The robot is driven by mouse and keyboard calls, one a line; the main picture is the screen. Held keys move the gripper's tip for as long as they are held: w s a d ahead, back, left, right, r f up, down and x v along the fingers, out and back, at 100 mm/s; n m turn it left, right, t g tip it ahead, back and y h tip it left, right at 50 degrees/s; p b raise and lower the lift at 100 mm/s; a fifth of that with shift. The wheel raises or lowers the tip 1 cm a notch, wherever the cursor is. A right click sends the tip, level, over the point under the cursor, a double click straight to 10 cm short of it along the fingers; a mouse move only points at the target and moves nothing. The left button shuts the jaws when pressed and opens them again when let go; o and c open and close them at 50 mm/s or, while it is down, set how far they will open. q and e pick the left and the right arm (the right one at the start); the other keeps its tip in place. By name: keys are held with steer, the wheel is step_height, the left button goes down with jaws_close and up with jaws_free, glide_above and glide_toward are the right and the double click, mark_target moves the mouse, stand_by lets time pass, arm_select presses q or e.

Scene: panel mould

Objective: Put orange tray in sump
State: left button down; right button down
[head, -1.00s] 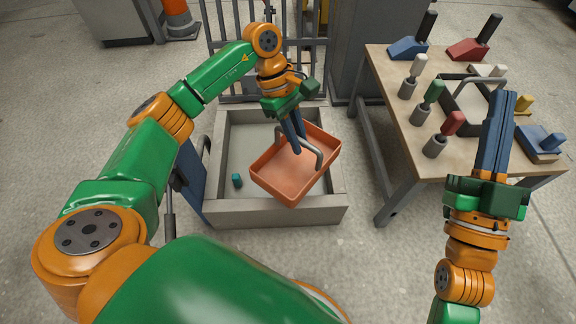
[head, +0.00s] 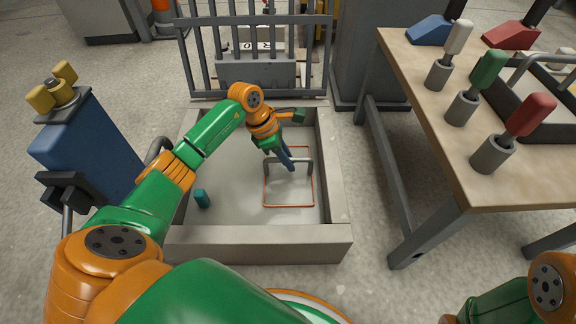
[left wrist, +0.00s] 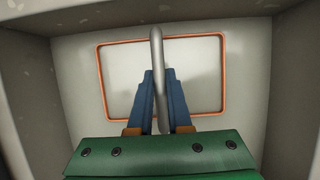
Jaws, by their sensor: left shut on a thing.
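The orange tray (head: 289,206) is inside the grey sump (head: 259,238), right of its middle. Only the tray's thin orange rim and grey handle (head: 309,165) show. The area within the rim looks the same grey as the sump's inside surface, so the tray's floor is hidden. The rim lies about level with that surface. My left gripper (head: 290,165) is shut on the handle from above. In the left wrist view the handle (left wrist: 156,50) passes between the blue fingers (left wrist: 160,90), with the rim (left wrist: 103,80) around them. My right gripper is out of view; only part of that arm shows.
A small teal cylinder (head: 202,199) stands in the sump's left part. A barred grey gate (head: 258,57) is behind the sump. A blue unit with yellow knobs (head: 88,145) stands at left. A wooden table (head: 425,110) with coloured-handled tools is at right.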

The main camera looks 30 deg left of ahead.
arm_select(q)
steer(key=c, duration=0.8)
jaws_free()
steer(key=shift+c, duration=0.2)
